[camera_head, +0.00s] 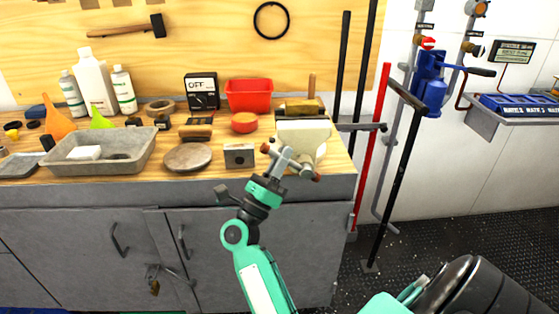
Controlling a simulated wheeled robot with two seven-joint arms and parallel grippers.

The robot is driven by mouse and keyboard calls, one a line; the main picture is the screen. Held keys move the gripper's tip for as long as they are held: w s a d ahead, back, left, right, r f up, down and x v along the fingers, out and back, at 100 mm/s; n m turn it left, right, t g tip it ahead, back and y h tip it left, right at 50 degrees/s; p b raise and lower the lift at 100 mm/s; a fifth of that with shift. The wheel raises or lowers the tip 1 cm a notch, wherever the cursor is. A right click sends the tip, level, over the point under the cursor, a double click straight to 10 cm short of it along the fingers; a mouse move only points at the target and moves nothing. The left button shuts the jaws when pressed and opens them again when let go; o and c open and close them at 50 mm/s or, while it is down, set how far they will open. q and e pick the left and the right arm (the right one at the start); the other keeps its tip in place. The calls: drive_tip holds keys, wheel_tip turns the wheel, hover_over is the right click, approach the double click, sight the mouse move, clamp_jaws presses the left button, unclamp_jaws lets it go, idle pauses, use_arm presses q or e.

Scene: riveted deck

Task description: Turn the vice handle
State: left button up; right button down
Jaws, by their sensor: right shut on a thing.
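The cream bench vice (303,132) stands on the front edge of the wooden bench, toward its right end. Its handle is a thin bar with reddish-brown ends; one end (265,148) shows at the upper left and the other end (316,178) at the lower right, so the bar is tilted. My right gripper (284,160) reaches up from below in front of the vice and is shut on the handle between its ends. The fingers hide the middle of the bar. My left gripper is not in view.
On the bench are a metal block (239,155) and a round grey dish (187,158) left of the vice, a red bin (249,95) behind it, and a grey tray (70,165) farther left. A black-handled tool (392,190) and a red bar (370,150) stand to the right.

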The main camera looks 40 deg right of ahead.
drive_tip(key=shift+s, duration=0.15)
drive_tip(key=c, duration=1.6)
unclamp_jaws()
drive_tip(key=shift+c, duration=0.2)
drive_tip(key=shift+o, duration=0.5)
drive_tip(key=shift+s+r, duration=0.15)
drive_tip(key=shift+s, duration=0.05)
drive_tip(key=shift+w, duration=0.2)
